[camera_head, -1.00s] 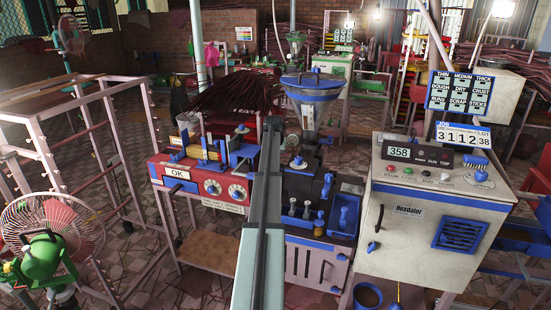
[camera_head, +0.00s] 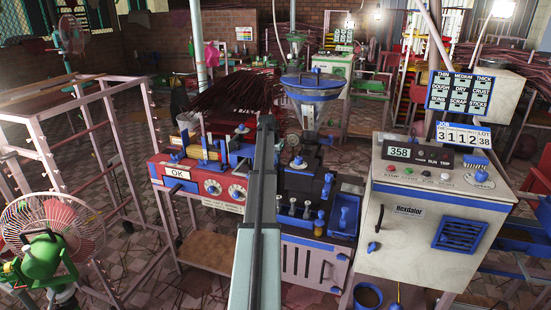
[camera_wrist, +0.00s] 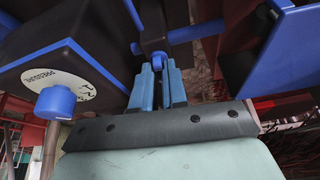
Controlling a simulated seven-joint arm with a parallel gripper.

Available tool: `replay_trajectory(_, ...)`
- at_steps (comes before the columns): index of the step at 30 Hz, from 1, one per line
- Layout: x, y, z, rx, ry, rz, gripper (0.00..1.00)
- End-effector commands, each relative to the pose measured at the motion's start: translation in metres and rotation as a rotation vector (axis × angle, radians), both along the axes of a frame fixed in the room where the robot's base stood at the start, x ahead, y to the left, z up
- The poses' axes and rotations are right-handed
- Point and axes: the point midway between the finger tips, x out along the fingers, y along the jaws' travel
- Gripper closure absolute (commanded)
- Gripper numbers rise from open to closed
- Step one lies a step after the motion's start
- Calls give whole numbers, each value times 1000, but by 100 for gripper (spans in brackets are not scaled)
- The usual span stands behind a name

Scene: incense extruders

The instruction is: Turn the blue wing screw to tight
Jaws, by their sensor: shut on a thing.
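In the wrist view, my gripper (camera_wrist: 159,72) reaches up toward the machine with its two blue-grey fingers close together. The blue wing screw (camera_wrist: 158,59) shows between the fingertips, and the fingers are shut on it. It sits below a dark block, with blue bars to either side. Its wings are mostly hidden by the fingers, so I cannot tell how far it is turned. In the head view, my arm covers the gripper and the screw.
A dark box with a white label and blue knob (camera_wrist: 55,102) stands left of the fingers. A blue-edged panel (camera_wrist: 285,45) is close on the right. The head view shows the blue-rimmed hopper (camera_head: 313,86) behind my arm and a white control cabinet (camera_head: 420,225) at right.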

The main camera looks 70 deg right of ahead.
Motion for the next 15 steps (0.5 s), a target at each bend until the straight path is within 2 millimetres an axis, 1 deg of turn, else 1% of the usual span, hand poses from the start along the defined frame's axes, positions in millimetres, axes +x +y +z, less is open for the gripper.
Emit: replay_trajectory(15, 4, -3, 0, 0, 2, -491, 100)
